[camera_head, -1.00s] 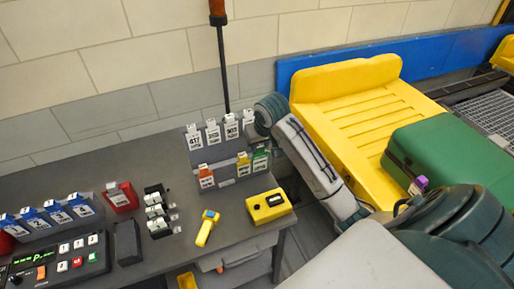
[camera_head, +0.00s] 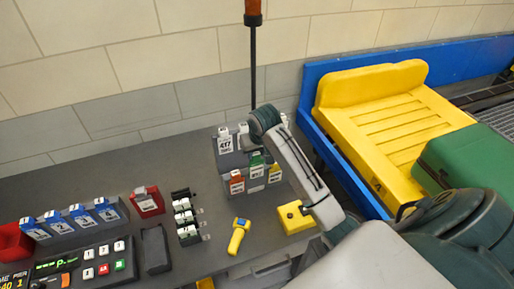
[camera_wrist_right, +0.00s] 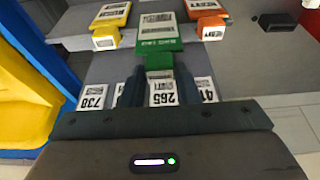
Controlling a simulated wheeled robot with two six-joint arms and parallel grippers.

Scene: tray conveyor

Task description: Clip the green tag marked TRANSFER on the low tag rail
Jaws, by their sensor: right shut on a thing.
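The green tag (camera_head: 257,160) is in front of the grey tag rack, between an orange tag (camera_head: 237,180) and a yellow-orange tag (camera_head: 275,173) on the low rail. In the right wrist view the green tag (camera_wrist_right: 158,28) lies between my right gripper's fingers (camera_wrist_right: 158,86), which are shut on its green top. Its label print is too small to read surely. I cannot tell whether the tag touches the rail. In the head view my right wrist hides the gripper and part of the rack. My left gripper is not in view.
White tags (camera_wrist_right: 168,92) stand on the upper rail, close to the fingers. A yellow box (camera_head: 294,217) and a yellow handheld device (camera_head: 238,236) lie on the desk. A black post (camera_head: 253,65) rises behind. A yellow tray (camera_head: 385,140) and green case (camera_head: 465,160) are at right.

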